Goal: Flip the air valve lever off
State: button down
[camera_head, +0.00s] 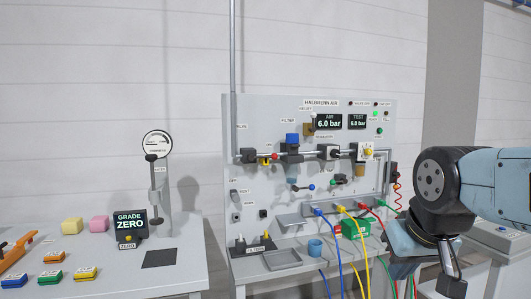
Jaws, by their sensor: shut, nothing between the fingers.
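A grey upright panel (385,119) headed as an air board carries a horizontal dark pipe line with several fittings. At the left of this line is a small lever with a red knob (274,157), beside a yellow part (266,162). The labels are too small to tell for sure which is the air valve lever. My gripper (452,286) is shut and empty at the lower right, apart from all levers.
Blue, yellow, green and red hoses hang over the front of the panel's bench, left of my gripper. A left table holds a gauge stand (157,145) and coloured blocks. A gap separates the tables.

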aim_at(250, 157)
jog(key=u, duration=0.1)
jog(key=i, duration=1)
jog(key=z, duration=0.1)
